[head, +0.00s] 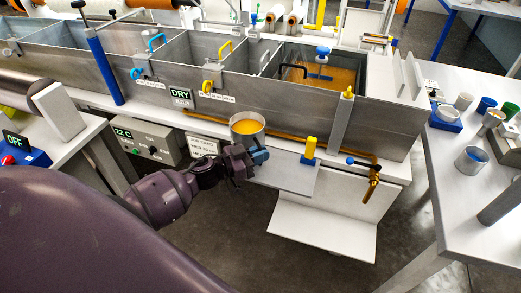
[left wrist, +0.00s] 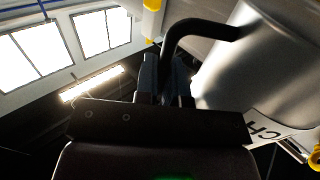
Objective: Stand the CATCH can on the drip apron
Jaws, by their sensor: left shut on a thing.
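The CATCH can (head: 247,137) is a grey metal can with orange liquid inside, upright in front of the tank wall. My left gripper (head: 258,156) is shut on its black handle (left wrist: 178,45). In the left wrist view the can's silver side (left wrist: 245,65) fills the upper right, with part of a label reading "CH" (left wrist: 265,130). The grey plate that looks like the drip apron (head: 290,178) juts out below the tank, to the right of and below my gripper. I cannot tell whether the can touches it. My right gripper is out of view.
A white table (head: 455,190) with several cups stands at the right.

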